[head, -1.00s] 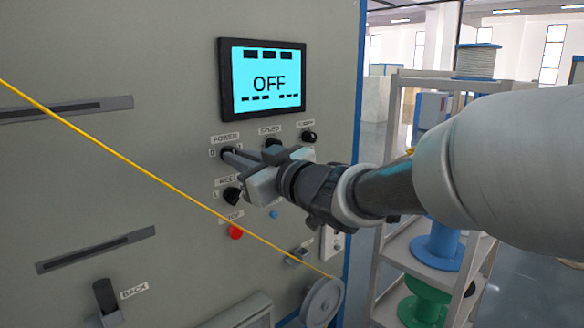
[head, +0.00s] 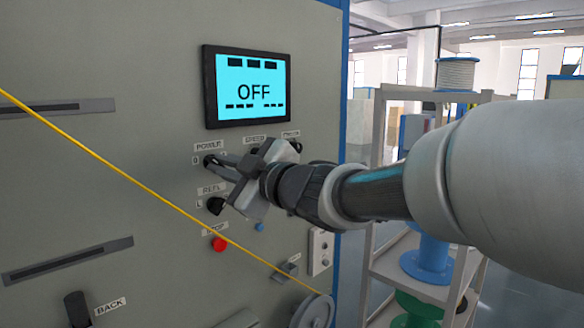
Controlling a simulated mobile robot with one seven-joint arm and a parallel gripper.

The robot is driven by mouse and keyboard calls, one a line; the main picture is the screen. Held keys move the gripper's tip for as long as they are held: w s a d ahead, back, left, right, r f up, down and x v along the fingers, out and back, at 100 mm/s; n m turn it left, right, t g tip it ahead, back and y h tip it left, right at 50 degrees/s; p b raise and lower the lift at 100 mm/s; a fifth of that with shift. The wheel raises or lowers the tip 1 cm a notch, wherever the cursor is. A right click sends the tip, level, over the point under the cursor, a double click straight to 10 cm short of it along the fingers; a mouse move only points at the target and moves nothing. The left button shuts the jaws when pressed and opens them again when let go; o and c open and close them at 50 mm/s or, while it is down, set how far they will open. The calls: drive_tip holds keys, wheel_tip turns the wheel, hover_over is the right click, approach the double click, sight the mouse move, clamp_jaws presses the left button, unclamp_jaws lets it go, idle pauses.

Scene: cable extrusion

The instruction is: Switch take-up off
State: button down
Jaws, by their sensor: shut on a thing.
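The take-up machine's grey panel (head: 100,190) faces me in the head view. Its screen (head: 246,90) is lit cyan and reads "OFF". Below the screen is the black POWER knob (head: 209,161), with a "0" mark at its left. My gripper (head: 216,161) reaches in from the right, with its fingers shut on the POWER knob. The fingers and gripper body hide part of the knob and the marks on its right side.
The REEL knob (head: 215,206), a red stop button (head: 218,244) and a blue button (head: 259,227) sit below. A yellow cable (head: 110,165) runs diagonally in front of the panel to a pulley (head: 314,312). A shelf rack (head: 385,200) with spools stands at the right.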

idle(0.3)
drive_tip(key=c, duration=1.8)
unclamp_jaws()
drive_tip(key=shift+c, duration=0.2)
drive_tip(key=shift+d, duration=0.1)
drive_tip(key=p+v, duration=0.2)
drive_tip(key=v, duration=1.5)
drive_tip(key=shift+s, duration=0.25)
drive_tip(key=shift+d, duration=0.1)
